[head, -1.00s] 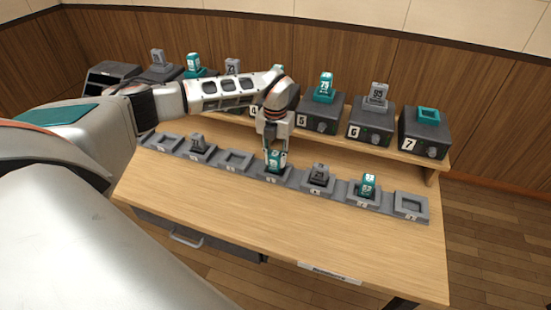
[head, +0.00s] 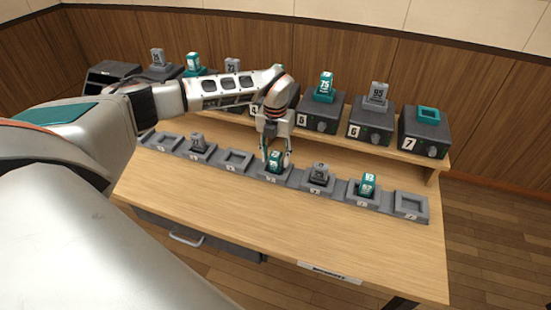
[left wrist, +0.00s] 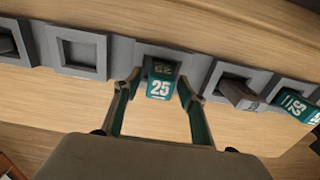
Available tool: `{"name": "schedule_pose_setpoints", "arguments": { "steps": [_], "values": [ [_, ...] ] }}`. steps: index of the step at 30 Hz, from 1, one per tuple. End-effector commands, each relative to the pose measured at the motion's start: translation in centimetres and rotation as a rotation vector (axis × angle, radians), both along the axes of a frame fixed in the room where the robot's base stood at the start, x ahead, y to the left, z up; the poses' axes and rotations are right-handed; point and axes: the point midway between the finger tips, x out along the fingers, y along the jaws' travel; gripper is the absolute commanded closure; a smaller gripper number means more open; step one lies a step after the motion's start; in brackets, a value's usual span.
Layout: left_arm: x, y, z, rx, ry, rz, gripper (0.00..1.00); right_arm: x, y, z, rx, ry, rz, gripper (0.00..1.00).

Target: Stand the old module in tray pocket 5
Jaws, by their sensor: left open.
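A teal module (head: 274,160) marked 25 in the left wrist view (left wrist: 160,87) stands upright in a pocket (head: 262,174) near the middle of the grey tray row. The pocket numbers are too small to read. My left gripper (head: 276,157) is above this pocket, open, with one finger on each side of the module. Gaps show between the fingers and the module in the left wrist view. A grey module (head: 320,173) stands in the pocket just right of it. My right gripper is not in view.
Another teal module (head: 368,184) and a grey one (head: 198,142) stand in tray pockets. Pockets at the right end (head: 411,216) and left of the gripper (head: 236,160) are empty. Behind are numbered units, including 5 (head: 332,117), 6 (head: 371,122) and 7 (head: 424,133). The front desktop is clear.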

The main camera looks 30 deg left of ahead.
Motion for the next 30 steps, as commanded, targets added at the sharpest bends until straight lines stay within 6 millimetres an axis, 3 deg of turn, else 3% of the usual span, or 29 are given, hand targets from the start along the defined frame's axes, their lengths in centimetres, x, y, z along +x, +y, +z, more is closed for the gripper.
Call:
{"name": "schedule_pose_setpoints", "arguments": {
  "steps": [9,15,21,30],
  "values": [
    [0.1,0.1,6.4,0.0,-0.006,0.0,0.59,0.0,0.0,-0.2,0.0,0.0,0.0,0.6],
    [0.0,0.0,9.6,-0.001,-0.002,-0.001,0.59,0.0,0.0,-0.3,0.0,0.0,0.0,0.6],
    [0.0,0.0,11.1,0.0,-0.001,0.0,0.59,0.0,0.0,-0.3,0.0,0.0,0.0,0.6],
    [0.0,0.0,11.2,0.0,0.0,0.0,0.59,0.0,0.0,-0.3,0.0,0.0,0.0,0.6]
  ]
}}
